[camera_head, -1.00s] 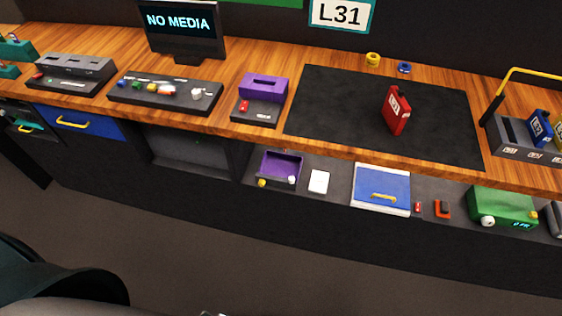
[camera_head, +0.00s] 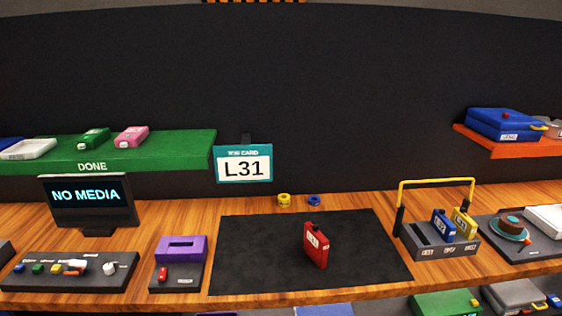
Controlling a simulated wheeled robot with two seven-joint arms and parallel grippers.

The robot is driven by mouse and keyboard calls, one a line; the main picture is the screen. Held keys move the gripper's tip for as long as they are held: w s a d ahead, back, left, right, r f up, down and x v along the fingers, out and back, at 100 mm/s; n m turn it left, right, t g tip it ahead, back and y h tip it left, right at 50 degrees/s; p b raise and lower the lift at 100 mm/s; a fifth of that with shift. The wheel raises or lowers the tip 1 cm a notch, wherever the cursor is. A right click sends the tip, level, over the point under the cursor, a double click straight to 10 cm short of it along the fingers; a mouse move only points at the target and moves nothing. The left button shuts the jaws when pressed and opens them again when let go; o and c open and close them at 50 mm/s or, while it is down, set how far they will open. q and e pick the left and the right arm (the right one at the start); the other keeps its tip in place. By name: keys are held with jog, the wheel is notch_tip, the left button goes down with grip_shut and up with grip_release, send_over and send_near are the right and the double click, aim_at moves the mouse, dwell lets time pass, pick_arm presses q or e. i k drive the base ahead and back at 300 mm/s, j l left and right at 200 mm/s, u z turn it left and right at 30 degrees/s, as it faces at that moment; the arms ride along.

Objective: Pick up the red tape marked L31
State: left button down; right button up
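A red tape (camera_head: 316,246) stands upright on the black mat (camera_head: 250,265) on the wooden counter, right of the picture's middle. It has a white label on its front, too small to read surely, and a dark part at its top. A teal and white card (camera_head: 244,165) reading L31 stands behind the mat, to its left. Neither of my grippers shows in the head view.
A grey caddy (camera_head: 435,247) with a yellow handle holds a blue and a yellow tape, right of the mat. A purple slotted block (camera_head: 181,249) stands left. Yellow (camera_head: 284,199) and blue (camera_head: 314,200) rings lie behind the mat. The mat around the red tape is clear.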

aim_at(315, 245)
jog(key=j, duration=0.4)
jog(key=i+j, duration=0.1)
jog(key=j, duration=0.35)
jog(key=z, duration=1.6)
